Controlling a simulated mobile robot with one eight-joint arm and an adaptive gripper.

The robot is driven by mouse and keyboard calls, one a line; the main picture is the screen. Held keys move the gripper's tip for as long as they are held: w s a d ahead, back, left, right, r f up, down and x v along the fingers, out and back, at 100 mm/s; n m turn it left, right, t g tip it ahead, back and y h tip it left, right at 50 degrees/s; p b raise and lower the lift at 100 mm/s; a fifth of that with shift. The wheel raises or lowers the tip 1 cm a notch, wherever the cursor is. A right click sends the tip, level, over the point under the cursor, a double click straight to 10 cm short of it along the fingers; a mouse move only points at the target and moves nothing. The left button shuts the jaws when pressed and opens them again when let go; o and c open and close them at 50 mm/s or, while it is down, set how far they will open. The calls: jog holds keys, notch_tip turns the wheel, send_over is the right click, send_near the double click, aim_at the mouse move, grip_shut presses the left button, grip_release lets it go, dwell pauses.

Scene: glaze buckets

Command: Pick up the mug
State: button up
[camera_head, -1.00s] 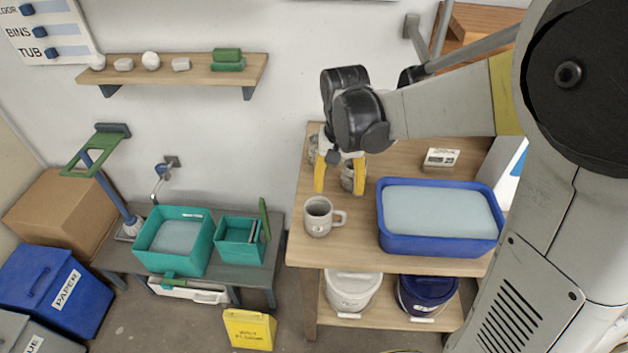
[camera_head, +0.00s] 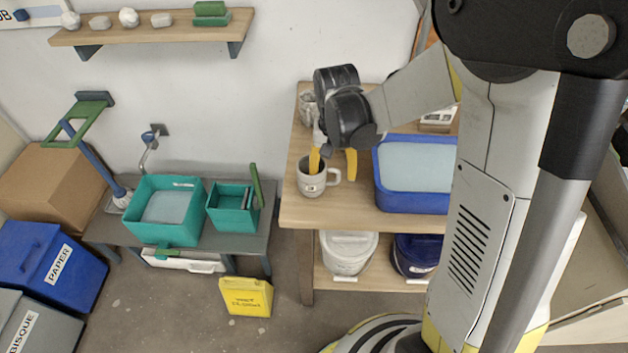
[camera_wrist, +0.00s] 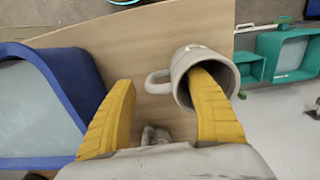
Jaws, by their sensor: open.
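The grey mug (camera_head: 311,178) stands upright on the wooden workbench (camera_head: 285,205), near its left front corner, with its handle to the right. My gripper (camera_head: 333,163) is open, its two yellow fingers pointing down at the mug. In the wrist view the mug (camera_wrist: 187,62) shows its open mouth, and one finger of my gripper (camera_wrist: 165,105) reaches over or into that mouth. The other finger is on the handle's far side, so the handle and near wall lie between the fingers. Whether a finger touches the mug I cannot tell.
A blue tub (camera_head: 415,205) of pale liquid stands right of the mug; it is close to one finger in the wrist view. Lidded buckets (camera_head: 348,255) sit on the shelf below. Teal bins (camera_head: 165,232) stand on a low table at left.

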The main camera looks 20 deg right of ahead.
jog(key=shift+c, duration=0.6)
grip_shut()
jog(key=shift+r, duration=0.1)
